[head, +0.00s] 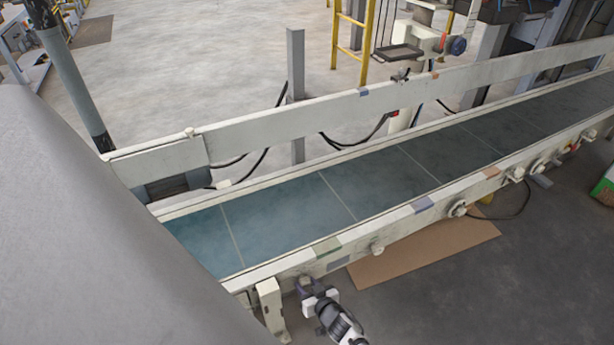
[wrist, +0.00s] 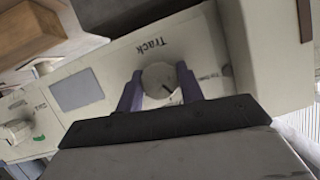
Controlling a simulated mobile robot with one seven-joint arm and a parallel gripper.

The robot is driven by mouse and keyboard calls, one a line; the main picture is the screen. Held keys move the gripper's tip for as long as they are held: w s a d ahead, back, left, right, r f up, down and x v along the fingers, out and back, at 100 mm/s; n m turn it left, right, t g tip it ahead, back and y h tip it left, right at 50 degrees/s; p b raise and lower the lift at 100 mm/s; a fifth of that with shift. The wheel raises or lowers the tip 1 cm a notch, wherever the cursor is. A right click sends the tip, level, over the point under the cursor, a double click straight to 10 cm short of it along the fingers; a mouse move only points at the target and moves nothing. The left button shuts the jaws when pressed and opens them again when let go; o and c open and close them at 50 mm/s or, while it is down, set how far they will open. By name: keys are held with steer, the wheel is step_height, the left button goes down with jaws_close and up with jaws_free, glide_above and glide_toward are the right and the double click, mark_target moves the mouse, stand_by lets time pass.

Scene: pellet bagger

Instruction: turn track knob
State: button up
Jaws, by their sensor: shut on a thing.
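The track knob (wrist: 160,78) is a round, pale dial with a dark pointer line, on a cream panel (wrist: 207,50) under the printed word "Track" in the wrist view. My gripper (wrist: 160,90) is shut on it, with one purple-grey finger on each side. The lower part of the knob is partly hidden by the gripper body. In the head view my gripper (head: 304,284) is at the near side rail of the conveyor. The knob itself cannot be made out there.
The conveyor (head: 285,215) with its blue-green belt runs from lower left to upper right. Another knob (wrist: 19,130) is at the panel's left end, beside a grey rectangle (wrist: 76,90). Brown cardboard (head: 425,250) lies on the floor. Several knobs line the near rail farther right.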

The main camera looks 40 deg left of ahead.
steer(key=shift+n+t+b, duration=0.35)
steer(key=shift+n+t, duration=0.35)
steer(key=shift+n, duration=0.2)
steer(key=o, duration=1)
steer(key=shift+s+d+r, duration=0.15)
steer(key=shift+d+r, duration=0.15)
steer(key=shift+d, duration=0.25)
steer(key=p+v, duration=0.1)
steer(key=v, duration=1.1)
steer(key=shift+s+r, duration=0.2)
steer(key=shift+r, duration=0.1)
